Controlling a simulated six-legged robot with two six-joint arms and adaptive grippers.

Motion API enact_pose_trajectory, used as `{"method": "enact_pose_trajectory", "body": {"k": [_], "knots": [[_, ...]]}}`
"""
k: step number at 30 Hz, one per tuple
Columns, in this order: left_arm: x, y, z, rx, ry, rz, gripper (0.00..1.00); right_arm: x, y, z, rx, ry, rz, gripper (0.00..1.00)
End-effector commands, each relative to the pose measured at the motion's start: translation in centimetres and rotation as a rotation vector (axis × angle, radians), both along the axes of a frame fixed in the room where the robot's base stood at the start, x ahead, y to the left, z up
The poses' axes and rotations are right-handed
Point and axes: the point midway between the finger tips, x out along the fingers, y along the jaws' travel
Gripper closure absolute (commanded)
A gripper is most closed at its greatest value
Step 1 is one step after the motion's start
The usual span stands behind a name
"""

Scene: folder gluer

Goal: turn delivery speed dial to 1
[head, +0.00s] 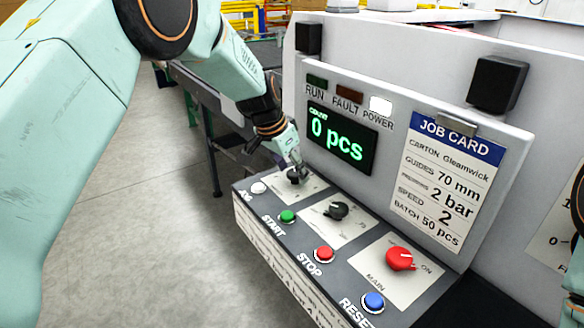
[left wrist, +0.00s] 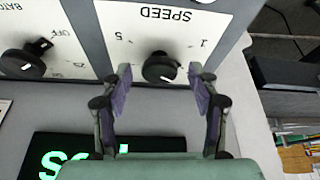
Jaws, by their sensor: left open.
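The black speed dial (left wrist: 161,68) sits on a white plate marked SPEED, upside down in the left wrist view, with 5 at left and 1 at right. A small pale mark shows on the knob's lower right edge; its exact setting is hard to read. My left gripper (left wrist: 160,73) is open, its two fingers on either side of the dial with gaps to it. In the head view, my left gripper (head: 293,164) is at the speed dial (head: 298,176), partly covering it. My right gripper does not show.
Beside the dial is the batch knob (head: 337,210), then the red main switch (head: 400,258). Along the front edge are white, green start (head: 287,216), red stop (head: 324,254) and blue reset (head: 373,301) buttons. The display (head: 340,138) reads 0 pcs; the job card (head: 447,180) gives speed 2.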

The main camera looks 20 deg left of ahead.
Motion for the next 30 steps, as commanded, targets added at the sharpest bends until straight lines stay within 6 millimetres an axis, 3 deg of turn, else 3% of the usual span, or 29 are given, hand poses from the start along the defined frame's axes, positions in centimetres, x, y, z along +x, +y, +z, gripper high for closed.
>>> {"method": "enact_pose_trajectory", "body": {"k": [9, 27, 30], "knots": [[0.40, -0.04, -0.20, 0.000, -0.001, 0.000, 0.41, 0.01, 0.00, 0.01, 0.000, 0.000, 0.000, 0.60], [0.44, -0.03, -0.13, 0.000, -0.001, 0.000, 0.92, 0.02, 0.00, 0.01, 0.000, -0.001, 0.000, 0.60], [0.45, -0.03, -0.11, 0.001, -0.002, 0.002, 0.92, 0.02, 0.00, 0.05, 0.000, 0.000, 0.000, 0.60]]}}
